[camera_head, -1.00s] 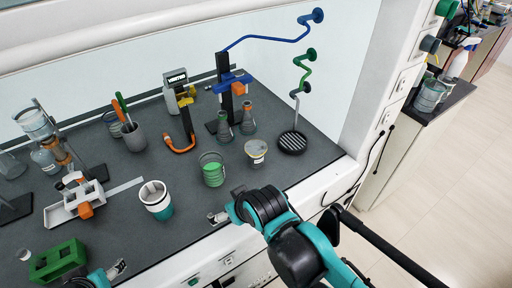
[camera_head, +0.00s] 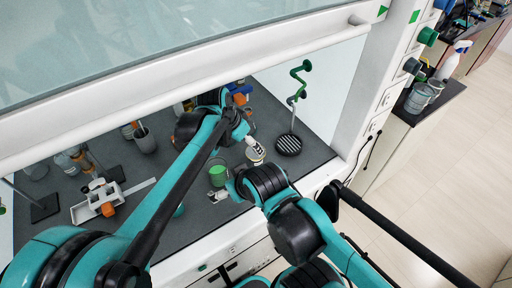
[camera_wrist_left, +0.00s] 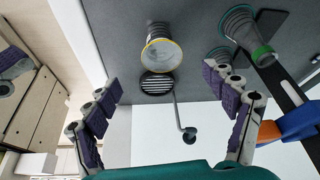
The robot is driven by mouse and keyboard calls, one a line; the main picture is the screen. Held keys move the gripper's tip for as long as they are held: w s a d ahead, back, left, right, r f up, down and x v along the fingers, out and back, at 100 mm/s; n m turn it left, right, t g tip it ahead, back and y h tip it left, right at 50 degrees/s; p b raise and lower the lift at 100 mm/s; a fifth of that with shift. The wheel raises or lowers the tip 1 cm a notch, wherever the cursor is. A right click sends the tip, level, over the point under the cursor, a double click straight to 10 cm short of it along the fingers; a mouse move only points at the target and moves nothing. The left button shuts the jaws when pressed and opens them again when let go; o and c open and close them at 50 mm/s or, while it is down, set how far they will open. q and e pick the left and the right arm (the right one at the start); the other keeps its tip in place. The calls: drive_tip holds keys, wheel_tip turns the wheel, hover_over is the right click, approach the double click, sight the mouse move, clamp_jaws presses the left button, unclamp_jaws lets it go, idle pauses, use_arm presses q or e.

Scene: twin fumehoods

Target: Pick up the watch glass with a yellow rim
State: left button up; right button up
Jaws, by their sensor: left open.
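The watch glass with a yellow rim (camera_wrist_left: 162,56) shows in the left wrist view as a round, clear disc over the mouth of a glass beaker (camera_wrist_left: 158,30). In the head view the beaker (camera_head: 258,159) is partly hidden by my left gripper (camera_head: 254,148), and the watch glass is hard to make out. My left gripper (camera_wrist_left: 163,88) is open, its padded fingers well apart on either side of the watch glass, with nothing between them. My right gripper (camera_head: 218,195) is low over the front of the bench, small and mostly hidden by its own wrist.
A green-filled beaker (camera_head: 218,175) stands left of the watch glass's beaker.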

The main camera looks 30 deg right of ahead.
sight(253, 155)
use_arm(q)
drive_tip(key=b+x, duration=0.2)
drive_tip(key=x, duration=0.6)
drive_tip(key=shift+w+d+b, duration=0.1)
drive_tip(key=shift+d+b, duration=0.05)
drive_tip(key=shift+b, duration=0.15)
drive_tip(key=shift+c, duration=0.5)
drive_tip(key=c, duration=1)
